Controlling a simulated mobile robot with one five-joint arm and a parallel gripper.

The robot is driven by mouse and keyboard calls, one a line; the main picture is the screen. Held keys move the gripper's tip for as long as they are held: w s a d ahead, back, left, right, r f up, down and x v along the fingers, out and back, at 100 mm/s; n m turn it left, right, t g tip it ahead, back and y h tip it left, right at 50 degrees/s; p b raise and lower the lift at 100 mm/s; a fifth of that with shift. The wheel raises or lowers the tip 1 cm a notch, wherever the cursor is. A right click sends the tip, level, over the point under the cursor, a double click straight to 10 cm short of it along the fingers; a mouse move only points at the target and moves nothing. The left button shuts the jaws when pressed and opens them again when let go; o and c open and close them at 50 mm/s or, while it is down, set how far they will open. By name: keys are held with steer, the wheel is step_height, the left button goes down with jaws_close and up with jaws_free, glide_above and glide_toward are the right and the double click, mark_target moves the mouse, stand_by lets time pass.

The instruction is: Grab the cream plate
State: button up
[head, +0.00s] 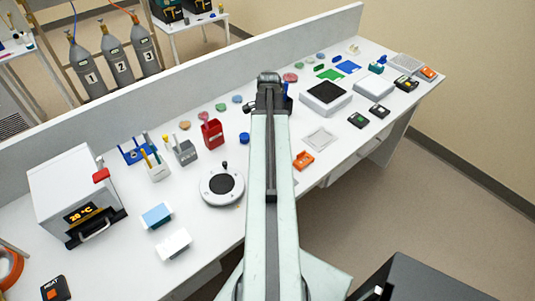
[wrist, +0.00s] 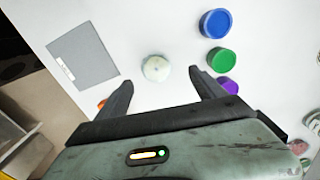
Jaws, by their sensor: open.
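The cream plate (wrist: 156,68) is a small round pale disc lying flat on the white bench in the wrist view. My gripper (wrist: 161,77) is open, its two dark fingers apart on either side below the plate. The plate lies just beyond the fingertips, roughly between them and a little left of centre. Nothing is held. I cannot make out the plate in the head view, where my arm covers the middle of the bench.
Blue (wrist: 215,22), green (wrist: 221,60) and purple (wrist: 229,87) round pieces lie right of the plate. A grey flat panel (wrist: 82,55) lies to its left. In the head view, a red holder (head: 212,134) and an orange piece (head: 303,160) flank my arm.

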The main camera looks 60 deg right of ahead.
steer(key=shift+f, duration=0.15)
steer(key=f+b, duration=0.5)
steer(key=shift+s+a+f, duration=0.1)
steer(key=shift+s+f, duration=0.1)
steer(key=shift+s, duration=0.15)
steer(key=shift+r, duration=0.2)
steer(key=shift+c, duration=0.6)
steer(key=c, duration=1.3)
step_height(320, 180, up, 10)
steer(key=p, duration=1)
steer(key=shift+s+f, duration=0.1)
